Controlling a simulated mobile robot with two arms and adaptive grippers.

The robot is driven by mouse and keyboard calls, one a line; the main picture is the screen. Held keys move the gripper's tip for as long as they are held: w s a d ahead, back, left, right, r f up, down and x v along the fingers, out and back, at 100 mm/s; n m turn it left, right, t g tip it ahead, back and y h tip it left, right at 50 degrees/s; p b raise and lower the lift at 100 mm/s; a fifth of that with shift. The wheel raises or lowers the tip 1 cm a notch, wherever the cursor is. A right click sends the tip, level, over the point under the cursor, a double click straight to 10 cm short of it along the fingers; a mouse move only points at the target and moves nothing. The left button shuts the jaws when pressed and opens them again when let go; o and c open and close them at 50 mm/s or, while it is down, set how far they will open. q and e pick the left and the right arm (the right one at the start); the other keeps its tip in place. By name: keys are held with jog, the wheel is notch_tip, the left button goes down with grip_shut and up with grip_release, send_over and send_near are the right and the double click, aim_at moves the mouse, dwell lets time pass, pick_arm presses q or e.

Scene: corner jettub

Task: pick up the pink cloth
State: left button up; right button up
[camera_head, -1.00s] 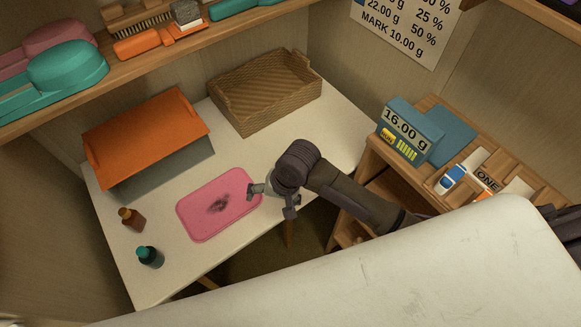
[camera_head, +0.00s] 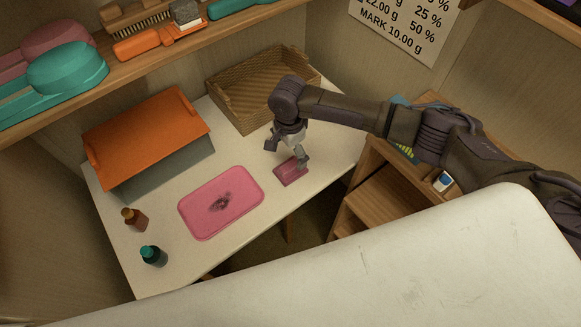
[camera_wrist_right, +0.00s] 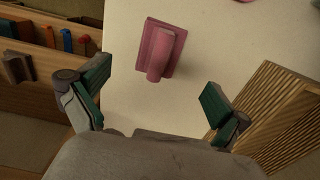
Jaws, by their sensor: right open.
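In the right wrist view the cloth (camera_wrist_right: 161,50) is a flat pad with a raised, rolled part on top. My right gripper (camera_head: 287,153) is over the cloth in the head view, with one finger covering part of it. In the wrist view the open jaws (camera_wrist_right: 156,82) are empty, and the cloth lies beyond the fingertips, between their lines. My left gripper is not in view.
A pink tray (camera_head: 240,187) with a dark smudge lies left of the cloth. A wicker basket (camera_head: 244,107) stands behind. An orange-topped box (camera_head: 146,132), a brown bottle (camera_head: 134,219) and a teal-capped bottle (camera_head: 153,256) stand left. A wooden shelf unit (camera_head: 375,197) is at right.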

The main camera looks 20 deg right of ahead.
aim_at(291, 163)
notch_tip(291, 163, down, 3)
jog(key=shift+f, duration=0.2)
jog(key=shift+w+d+f, duration=0.1)
jog(key=shift+d+f, duration=0.05)
jog(key=shift+f, duration=1.2)
jog(key=shift+w+d+f, duration=0.1)
jog(key=shift+d+f, duration=0.05)
jog(key=shift+f, duration=1.2)
jog(key=c, duration=1.2)
